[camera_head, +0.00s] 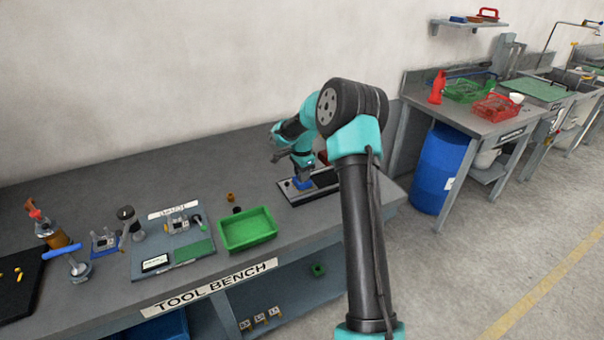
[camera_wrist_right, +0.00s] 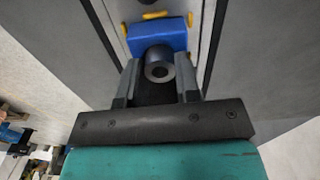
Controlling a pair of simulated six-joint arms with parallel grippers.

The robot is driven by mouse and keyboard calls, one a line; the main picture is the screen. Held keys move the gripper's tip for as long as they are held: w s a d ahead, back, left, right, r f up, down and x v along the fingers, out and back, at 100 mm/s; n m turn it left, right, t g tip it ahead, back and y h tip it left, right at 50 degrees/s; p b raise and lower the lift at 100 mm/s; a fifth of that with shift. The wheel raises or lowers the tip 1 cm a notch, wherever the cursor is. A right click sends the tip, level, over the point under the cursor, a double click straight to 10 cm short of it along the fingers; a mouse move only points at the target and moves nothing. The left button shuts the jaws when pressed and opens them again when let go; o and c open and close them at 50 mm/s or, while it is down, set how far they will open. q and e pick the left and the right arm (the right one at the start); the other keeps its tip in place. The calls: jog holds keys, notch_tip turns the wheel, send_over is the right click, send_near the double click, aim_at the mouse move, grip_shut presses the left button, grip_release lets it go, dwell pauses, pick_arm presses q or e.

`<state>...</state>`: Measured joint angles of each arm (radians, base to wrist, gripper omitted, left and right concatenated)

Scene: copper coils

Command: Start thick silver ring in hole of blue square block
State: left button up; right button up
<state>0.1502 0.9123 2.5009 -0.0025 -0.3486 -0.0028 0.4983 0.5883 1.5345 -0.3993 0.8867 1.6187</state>
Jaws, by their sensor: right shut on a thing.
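The blue square block (camera_wrist_right: 150,38) sits in a dark fixture tray, with yellow pieces around its edges in the right wrist view. In the head view the blue block (camera_head: 303,184) is small, just under my right gripper (camera_head: 301,177). The ring's far end meets the block's face in the picture; the hole is hidden, so I cannot tell how deep the ring sits. My left gripper is not in view.
The dark fixture tray (camera_head: 325,190) lies near the right end of the grey tool bench (camera_head: 140,193). A green bin (camera_head: 262,240) and a small brown part (camera_head: 230,197) stand to its left. More tools crowd the bench's left side.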

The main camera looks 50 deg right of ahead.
jog(key=shift+f, duration=0.15)
dwell(0.5)
jog(key=o, duration=1.5)
jog(key=shift+o, duration=0.2)
jog(key=shift+r, duration=3.5)
